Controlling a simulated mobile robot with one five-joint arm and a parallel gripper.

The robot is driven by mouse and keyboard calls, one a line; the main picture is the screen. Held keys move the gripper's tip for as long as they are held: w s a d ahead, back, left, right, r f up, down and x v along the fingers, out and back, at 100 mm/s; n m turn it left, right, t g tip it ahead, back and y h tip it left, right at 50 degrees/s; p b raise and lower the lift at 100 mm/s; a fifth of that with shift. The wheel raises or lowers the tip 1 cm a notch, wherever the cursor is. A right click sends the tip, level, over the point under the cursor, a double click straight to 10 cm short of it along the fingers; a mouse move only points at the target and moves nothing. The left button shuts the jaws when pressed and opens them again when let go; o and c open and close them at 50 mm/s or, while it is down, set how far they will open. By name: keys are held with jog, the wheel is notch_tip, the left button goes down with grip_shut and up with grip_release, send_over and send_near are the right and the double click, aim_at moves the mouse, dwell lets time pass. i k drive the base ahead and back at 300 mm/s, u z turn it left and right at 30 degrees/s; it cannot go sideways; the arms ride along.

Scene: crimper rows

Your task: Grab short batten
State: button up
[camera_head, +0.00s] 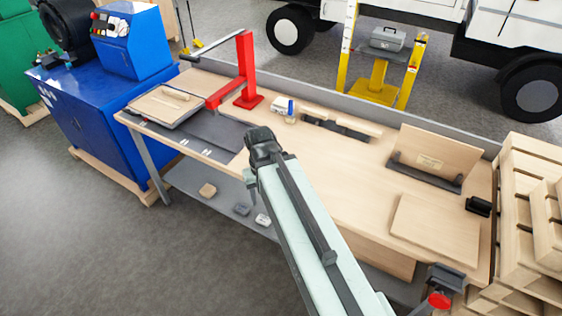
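A short light-wood piece (176,93), which looks like the short batten, lies on a flat wooden board (158,106) at the left end of the workbench. A longer light-wood strip (345,122) lies along the back of the bench beside dark blocks. My gripper (262,143) is the dark end of my pale arm, above the bench's front edge, right of the short piece and well apart from it. Its fingers are too small and dark to show whether they are open. I see nothing held in it.
A dark mat (212,133) lies between the board and my gripper. A blue machine (110,110) stands left of the bench; pallets (530,210) stand right.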

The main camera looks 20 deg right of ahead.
aim_at(321, 115)
jog(key=z, duration=0.15)
jog(key=i, duration=0.65)
jog(key=u, duration=0.9)
jog(key=i, duration=0.5)
